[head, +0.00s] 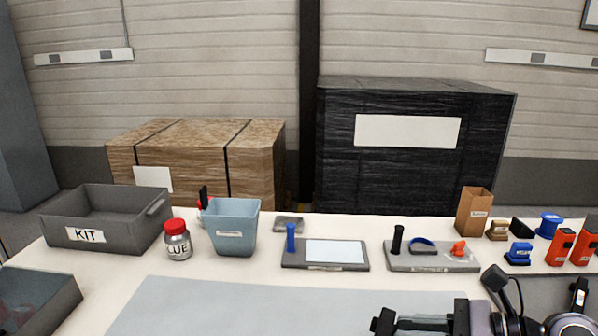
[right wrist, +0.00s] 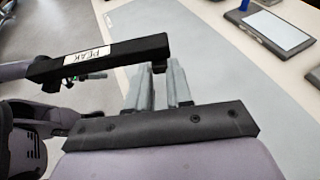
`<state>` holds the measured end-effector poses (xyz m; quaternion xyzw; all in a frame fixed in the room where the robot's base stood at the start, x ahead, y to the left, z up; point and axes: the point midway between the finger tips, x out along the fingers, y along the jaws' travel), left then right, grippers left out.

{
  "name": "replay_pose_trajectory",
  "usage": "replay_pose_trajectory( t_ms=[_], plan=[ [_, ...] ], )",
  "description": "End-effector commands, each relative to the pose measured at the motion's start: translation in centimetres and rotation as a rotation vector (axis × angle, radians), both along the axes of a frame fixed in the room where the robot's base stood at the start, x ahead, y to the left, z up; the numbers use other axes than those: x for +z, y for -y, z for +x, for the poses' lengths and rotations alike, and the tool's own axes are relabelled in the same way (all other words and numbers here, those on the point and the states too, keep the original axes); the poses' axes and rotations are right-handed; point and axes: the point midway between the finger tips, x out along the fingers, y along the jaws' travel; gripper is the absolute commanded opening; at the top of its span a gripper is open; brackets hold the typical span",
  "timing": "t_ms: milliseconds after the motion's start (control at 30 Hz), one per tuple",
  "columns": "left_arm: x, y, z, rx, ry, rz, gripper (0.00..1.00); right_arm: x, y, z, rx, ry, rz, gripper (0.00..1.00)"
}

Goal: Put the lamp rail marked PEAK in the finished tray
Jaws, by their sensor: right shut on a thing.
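The lamp rail (right wrist: 118,54) is a black bar with a white label reading PEAK. In the right wrist view it lies across the tips of my right gripper (right wrist: 160,70), which is shut on it near one end; the rest reaches out to the left. In the head view my right gripper (head: 395,324) is at the bottom edge, over the grey mat, with a black piece at its tip. A dark grey tray (head: 58,283) is cut off at the bottom left; no label shows, so I cannot tell if it is the finished tray. My left gripper is not in view.
A grey KIT bin (head: 125,238), a red-capped glue jar (head: 177,246) and a blue-grey bin (head: 234,235) stand at the left. A panel (head: 326,268) and a tool board (head: 432,266) lie behind the mat (head: 230,305). Much of the mat is clear.

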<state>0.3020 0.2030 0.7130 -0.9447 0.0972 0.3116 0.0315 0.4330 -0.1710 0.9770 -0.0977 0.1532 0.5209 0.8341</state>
Motion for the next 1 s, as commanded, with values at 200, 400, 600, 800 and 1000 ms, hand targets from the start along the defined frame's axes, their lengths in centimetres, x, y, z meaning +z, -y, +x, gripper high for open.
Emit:
replay_pose_trajectory(
  t_ms=[200, 400, 600, 800, 1000],
  plan=[
    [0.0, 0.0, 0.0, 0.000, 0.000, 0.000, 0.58, -0.5, 3.4, -0.8, -0.135, -0.014, -0.015, 0.00],
    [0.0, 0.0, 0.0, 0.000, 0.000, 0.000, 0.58, -0.7, 3.9, -0.9, -0.200, -0.013, -0.022, 0.00],
    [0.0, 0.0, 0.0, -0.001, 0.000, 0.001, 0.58, -0.9, 3.2, -0.8, -0.338, -0.008, -0.023, 0.00],
    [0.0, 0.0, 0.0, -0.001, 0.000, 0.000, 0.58, -0.7, 3.5, -0.8, -0.505, -0.013, -0.017, 0.00],
    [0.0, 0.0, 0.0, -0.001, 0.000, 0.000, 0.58, -0.6, 4.1, -0.9, -0.603, -0.022, -0.016, 0.00]
  ],
)
